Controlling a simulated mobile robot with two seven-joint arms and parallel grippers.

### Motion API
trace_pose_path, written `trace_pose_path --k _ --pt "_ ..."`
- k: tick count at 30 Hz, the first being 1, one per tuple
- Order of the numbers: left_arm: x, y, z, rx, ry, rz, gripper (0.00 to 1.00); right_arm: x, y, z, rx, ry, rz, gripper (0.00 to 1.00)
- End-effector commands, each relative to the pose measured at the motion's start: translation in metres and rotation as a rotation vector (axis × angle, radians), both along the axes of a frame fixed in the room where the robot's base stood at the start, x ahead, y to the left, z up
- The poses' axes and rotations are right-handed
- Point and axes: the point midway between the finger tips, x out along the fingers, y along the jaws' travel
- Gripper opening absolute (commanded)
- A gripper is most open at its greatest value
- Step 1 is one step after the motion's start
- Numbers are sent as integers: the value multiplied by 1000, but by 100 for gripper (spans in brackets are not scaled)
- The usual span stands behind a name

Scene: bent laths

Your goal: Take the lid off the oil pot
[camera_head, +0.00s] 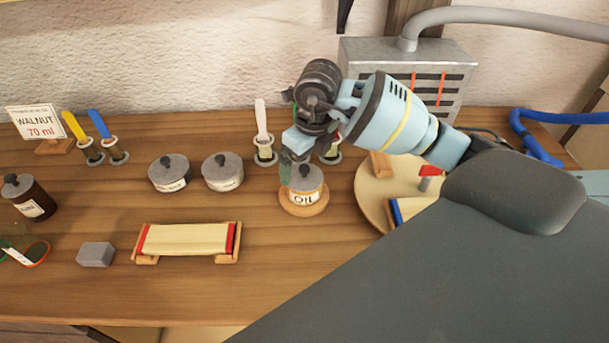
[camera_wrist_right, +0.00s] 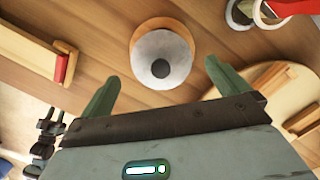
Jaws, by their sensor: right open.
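The oil pot (camera_head: 304,192) stands upright on a round wooden coaster (camera_head: 304,208), its "OIL" label facing me. Its grey lid (camera_head: 304,174) with a dark knob sits on top. In the right wrist view the lid (camera_wrist_right: 150,68) shows from above, beyond the fingertips. My right gripper (camera_head: 288,172) is at the pot, partly in front of its left side in the head view. In the right wrist view my right gripper (camera_wrist_right: 158,80) has its two green fingers wide apart with nothing between them. My left gripper is not in view.
Two similar grey-lidded pots (camera_head: 170,174) (camera_head: 222,172) stand to the left. A lath on a wooden rest (camera_head: 188,240) lies in front. Brushes in holders (camera_head: 264,140) stand behind, close to my gripper. A round wooden board (camera_head: 372,190) is to the right. A grey block (camera_head: 95,254) lies at front left.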

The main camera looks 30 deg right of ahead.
Motion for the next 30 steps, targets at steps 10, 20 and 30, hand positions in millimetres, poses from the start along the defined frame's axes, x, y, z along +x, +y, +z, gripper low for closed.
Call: trace_pose_path --k 10,20,30 --pt "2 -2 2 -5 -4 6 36 5 0 -27 0 -1 1 100" --pt "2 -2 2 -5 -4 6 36 5 0 -27 0 -1 1 76" --pt "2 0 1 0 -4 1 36 5 0 -26 0 -1 1 58"
